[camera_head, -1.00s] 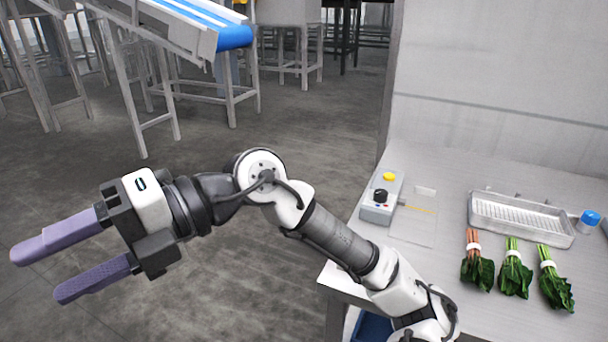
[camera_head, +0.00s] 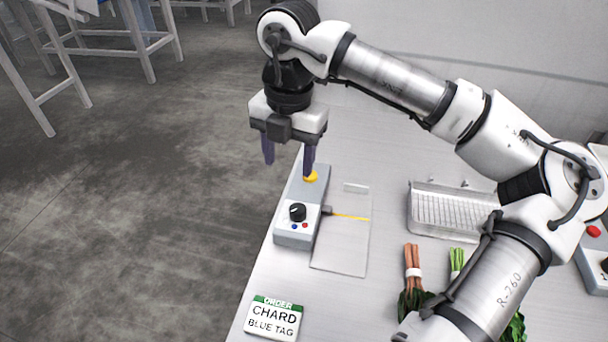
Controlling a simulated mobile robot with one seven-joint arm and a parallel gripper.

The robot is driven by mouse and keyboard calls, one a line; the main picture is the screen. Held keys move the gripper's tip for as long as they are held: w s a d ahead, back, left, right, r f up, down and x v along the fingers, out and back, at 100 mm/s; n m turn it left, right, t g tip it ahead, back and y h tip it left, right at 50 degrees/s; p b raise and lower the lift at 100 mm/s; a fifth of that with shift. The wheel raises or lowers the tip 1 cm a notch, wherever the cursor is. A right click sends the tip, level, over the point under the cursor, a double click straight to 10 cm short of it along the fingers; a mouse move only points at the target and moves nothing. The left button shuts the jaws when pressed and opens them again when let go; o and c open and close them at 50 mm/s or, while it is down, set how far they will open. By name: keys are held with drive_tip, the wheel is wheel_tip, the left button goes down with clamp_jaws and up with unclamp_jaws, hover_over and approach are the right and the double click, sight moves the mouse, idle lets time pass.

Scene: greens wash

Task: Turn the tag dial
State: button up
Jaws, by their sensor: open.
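The tag dial (camera_head: 297,212) is a black round knob on a grey box (camera_head: 292,238) near the table's left edge. A blue dot (camera_head: 293,227) and a red dot (camera_head: 305,226) lie below it. A yellow button (camera_head: 312,177) sits at the box's far end, partly hidden by a finger. My gripper (camera_head: 288,162) points down with its two purple fingers apart and empty, above the far end of the box and beyond the dial. I cannot tell whether the right finger touches the button. An order card (camera_head: 272,318) reads "CHARD BLUE TAG".
A flat plate (camera_head: 343,252) with a yellow strip (camera_head: 350,217) adjoins the box. A metal tray (camera_head: 440,212), red-stemmed greens (camera_head: 412,265) and green-stemmed greens (camera_head: 457,262) lie right. A second box with a red button (camera_head: 593,231) is at far right.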

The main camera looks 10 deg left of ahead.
sight(298, 208)
drive_tip(key=f+p, duration=0.1)
drive_tip(key=f, duration=0.3)
drive_tip(key=f+p, duration=0.1)
drive_tip(key=f, duration=0.4)
drive_tip(key=w+d+f+p, duration=0.1)
drive_tip(key=f, duration=0.3)
drive_tip(key=shift+f, duration=0.25)
drive_tip(key=shift+c, duration=0.4)
drive_tip(key=c, duration=0.9)
